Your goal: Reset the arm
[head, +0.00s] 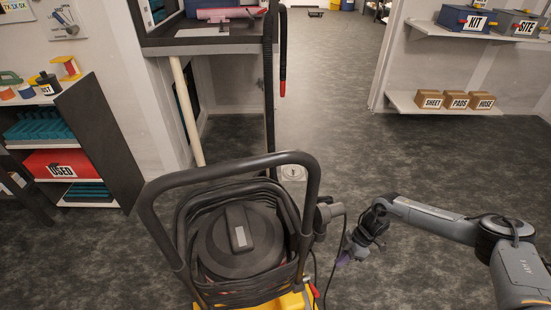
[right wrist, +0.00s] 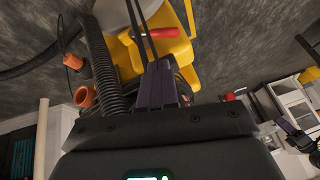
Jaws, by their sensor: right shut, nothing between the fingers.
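My right arm comes in from the right in the head view. Its gripper (head: 346,260) hangs low over the floor, just right of the yellow-based machine with a black hoop handle (head: 312,180). The purple fingers are together and hold nothing. In the right wrist view the shut fingers (right wrist: 160,85) point toward the machine's yellow body (right wrist: 180,48); I cannot tell whether they touch it. My left arm is not in the head view. A small dark shape with a purple part at the right wrist view's right edge may be my left gripper; its jaws are unclear.
A black ribbed hose (right wrist: 100,65) and a red lever (right wrist: 155,33) are near the fingers. A shelf unit (head: 105,130) with a red USED box (head: 62,165) stands left. Wall shelves (head: 465,112) hold boxes at right.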

